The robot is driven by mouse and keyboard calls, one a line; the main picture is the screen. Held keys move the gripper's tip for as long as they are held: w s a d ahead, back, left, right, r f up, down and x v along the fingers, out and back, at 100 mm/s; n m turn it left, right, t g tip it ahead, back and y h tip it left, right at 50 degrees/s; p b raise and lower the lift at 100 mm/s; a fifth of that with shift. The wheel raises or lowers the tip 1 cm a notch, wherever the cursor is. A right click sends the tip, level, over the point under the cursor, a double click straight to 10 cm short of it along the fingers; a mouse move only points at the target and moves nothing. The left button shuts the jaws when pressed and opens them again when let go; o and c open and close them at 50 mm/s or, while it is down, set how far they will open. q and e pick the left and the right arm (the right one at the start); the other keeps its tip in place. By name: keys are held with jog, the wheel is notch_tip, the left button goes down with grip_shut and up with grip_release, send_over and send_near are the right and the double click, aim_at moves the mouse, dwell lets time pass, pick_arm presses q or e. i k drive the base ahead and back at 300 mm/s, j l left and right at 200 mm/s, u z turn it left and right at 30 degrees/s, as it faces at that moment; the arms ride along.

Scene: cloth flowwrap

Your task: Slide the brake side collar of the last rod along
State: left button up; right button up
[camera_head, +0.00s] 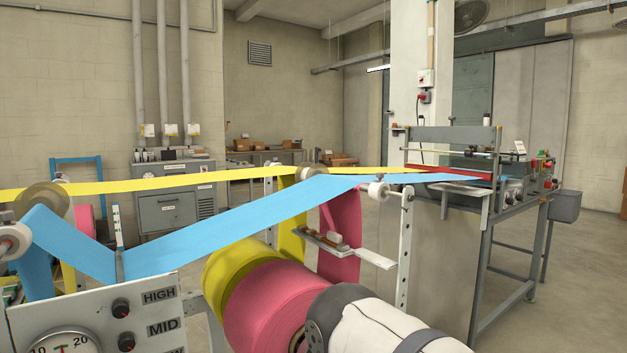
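A pink roll (262,312) and a yellow roll (226,265) sit side by side at the lower middle. The pink roll's near end shows a brownish core (297,341), partly covered by my arm. A pale collar (378,191) sits at the end of a rod where the blue web (255,217) passes. Another pale round collar (12,241) shows at the left edge. I cannot tell which is the brake side collar of the last rod. My white and grey arm comes in at the bottom, in front of the pink roll. Neither gripper shows.
A control panel (150,312) with knobs and a dial stands at the lower left. A perforated upright (405,255) and a shelf bracket (345,248) stand beyond the rolls. A yellow web (150,187) runs across. The wrapping machine (470,165) is at the right, with open floor nearby.

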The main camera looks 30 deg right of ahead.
aim_at(375, 189)
jog(key=z, duration=1.5)
